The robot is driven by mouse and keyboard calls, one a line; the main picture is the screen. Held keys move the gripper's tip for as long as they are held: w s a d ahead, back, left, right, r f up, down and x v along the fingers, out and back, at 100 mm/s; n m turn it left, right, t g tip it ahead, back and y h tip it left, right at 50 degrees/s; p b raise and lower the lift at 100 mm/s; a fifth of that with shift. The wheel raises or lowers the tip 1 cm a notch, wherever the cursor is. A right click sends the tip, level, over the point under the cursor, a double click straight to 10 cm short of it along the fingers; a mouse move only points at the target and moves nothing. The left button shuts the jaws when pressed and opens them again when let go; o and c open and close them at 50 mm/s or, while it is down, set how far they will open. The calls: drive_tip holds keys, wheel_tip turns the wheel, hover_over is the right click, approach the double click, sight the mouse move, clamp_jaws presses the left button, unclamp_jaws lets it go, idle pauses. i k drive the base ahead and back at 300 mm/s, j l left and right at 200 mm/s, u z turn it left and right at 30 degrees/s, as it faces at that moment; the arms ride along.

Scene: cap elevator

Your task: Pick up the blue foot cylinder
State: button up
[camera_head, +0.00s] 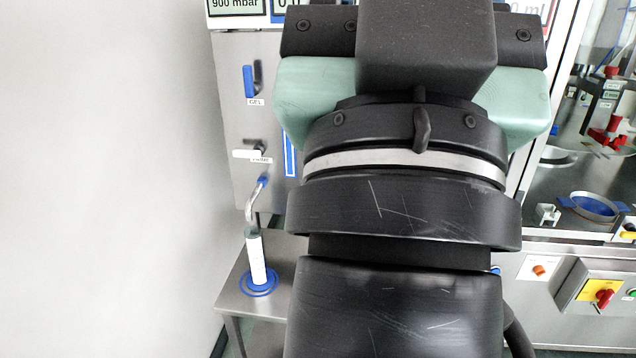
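A slim, pale upright cylinder (257,258) with a blue foot (258,287) at its base stands on a small metal table (233,295), left of centre. A bent metal spout with a blue collar comes down to its open top. My gripper (410,105) fills the upper middle of the view, seen from behind as black housing with pale green sides. It is to the right of the cylinder in the picture and apart from it. Its fingertips are hidden behind its own body, so whether it is open or holds anything does not show.
At the right is a glazed machine with a blue-rimmed bowl (594,207) and a red switch (604,298). A plain white wall (100,180) fills the left.

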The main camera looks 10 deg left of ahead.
sight(260, 280)
drive_tip(key=i+j, duration=0.2)
drive_tip(key=i, duration=0.2)
drive_tip(key=i+j, duration=0.2)
drive_tip(key=i, duration=0.2)
drive_tip(key=i+j, duration=0.15)
drive_tip(key=i, duration=0.25)
drive_tip(key=j+u, duration=0.05)
